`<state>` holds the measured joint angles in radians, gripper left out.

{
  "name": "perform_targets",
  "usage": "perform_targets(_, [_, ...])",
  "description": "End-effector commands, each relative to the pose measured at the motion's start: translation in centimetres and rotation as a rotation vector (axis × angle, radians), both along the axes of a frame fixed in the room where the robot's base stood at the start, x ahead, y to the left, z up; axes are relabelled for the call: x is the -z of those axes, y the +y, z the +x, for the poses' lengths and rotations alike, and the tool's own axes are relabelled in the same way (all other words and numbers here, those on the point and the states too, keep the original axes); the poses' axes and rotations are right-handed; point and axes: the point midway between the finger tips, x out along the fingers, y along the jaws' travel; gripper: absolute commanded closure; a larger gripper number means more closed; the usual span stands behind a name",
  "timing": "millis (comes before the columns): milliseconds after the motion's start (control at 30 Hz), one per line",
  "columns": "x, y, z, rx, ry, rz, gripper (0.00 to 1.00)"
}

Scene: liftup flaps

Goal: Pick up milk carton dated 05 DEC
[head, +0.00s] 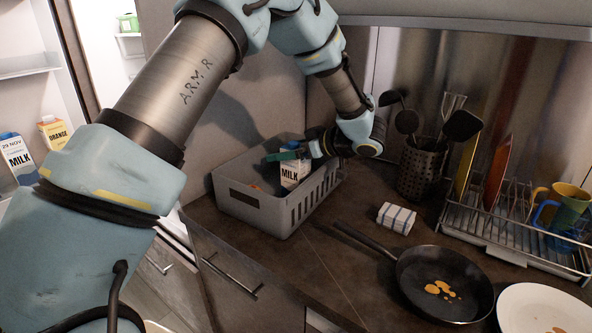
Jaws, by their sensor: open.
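A milk carton (291,174) stands in the grey basket (260,208) on the counter, with the word MILK showing above the rim. Its upper part is partly covered by my gripper, and I cannot read a date on it. My gripper (293,155) is open at the top of this carton, over the basket. I cannot tell whether its fingers touch the carton. A second milk carton (17,160), with a blue top and the date 29 NOV, stands on a shelf at the far left.
An orange juice carton (54,132) stands near the 29 NOV carton.

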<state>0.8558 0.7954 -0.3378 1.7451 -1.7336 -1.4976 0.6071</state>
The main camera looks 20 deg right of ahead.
Motion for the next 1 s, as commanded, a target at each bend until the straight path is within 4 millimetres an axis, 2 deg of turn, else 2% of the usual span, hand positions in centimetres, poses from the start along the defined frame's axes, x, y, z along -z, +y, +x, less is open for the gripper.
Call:
perform_targets(100, [0.02, -0.01, -0.02, 0.000, 0.000, 0.000, 0.02])
perform_targets(900, [-0.02, -0.02, -0.03, -0.001, -0.001, 0.000, 0.92])
perform_targets(1000, [-0.02, -0.02, -0.03, -0.001, -0.001, 0.000, 1.00])
